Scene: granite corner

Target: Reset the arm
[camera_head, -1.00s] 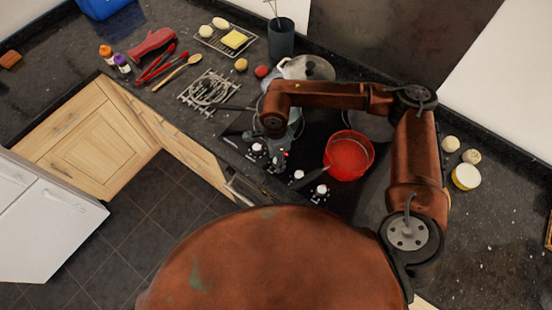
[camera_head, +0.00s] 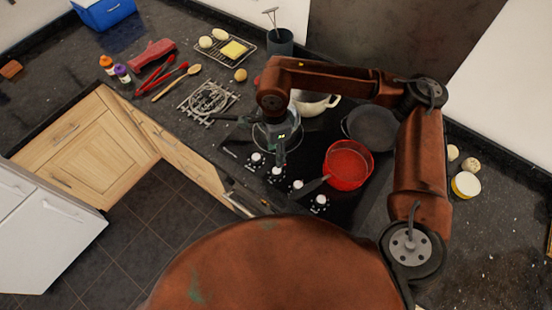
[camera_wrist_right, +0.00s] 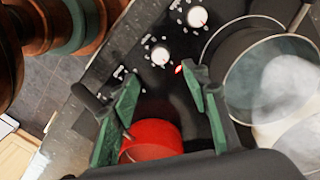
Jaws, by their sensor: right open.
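My right arm comes in from the right in the head view and bends over the stove. My right gripper (camera_head: 281,152) hangs above the stove near its row of knobs. In the wrist view its two green-edged fingers (camera_wrist_right: 160,82) are spread apart with nothing between them. A red saucepan (camera_head: 347,168) stands on the stove to the right of the gripper; part of it shows below the fingers in the wrist view (camera_wrist_right: 152,137). My left gripper is not in view.
A dark frying pan (camera_head: 373,128) and a pale pot (camera_head: 318,104), partly hidden by my arm, stand behind the saucepan. Utensils, a wire trivet (camera_head: 208,99) and a rack (camera_head: 222,44) lie on the left counter.

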